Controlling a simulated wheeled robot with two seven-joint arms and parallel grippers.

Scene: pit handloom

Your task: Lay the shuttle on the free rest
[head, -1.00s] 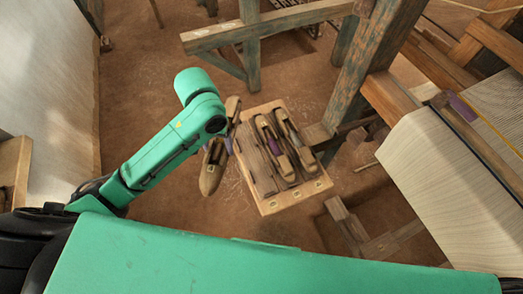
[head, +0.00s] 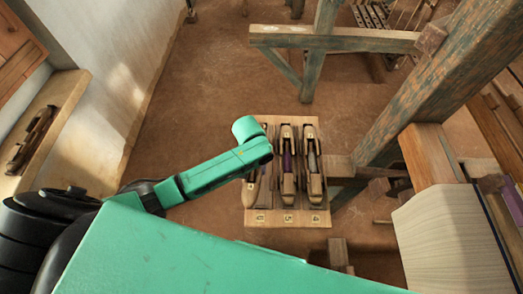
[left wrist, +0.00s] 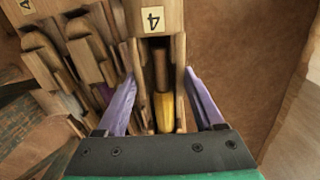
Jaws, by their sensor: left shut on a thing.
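A pale wooden rack board (head: 262,217) stands on the floor in the middle of the head view, with numbered labels. Two wooden shuttles, a middle one (head: 287,175) and a right one (head: 313,180), lie side by side on it. My left gripper (left wrist: 160,75) is shut on a third shuttle (left wrist: 180,95), its purple fingers on either side and a yellow bobbin inside. In the head view this shuttle (head: 252,194) is at the leftmost place, lined up with the others and partly hidden by my arm. I cannot tell whether it touches the rack. My right gripper is out of view.
A blue-green loom post (head: 425,90) and beam (head: 335,41) stand right of and behind the rack. Pale cloth (head: 450,240) is at the right. A dark wooden object (head: 33,138) lies on the left ledge (head: 55,105). The floor left of the rack is clear.

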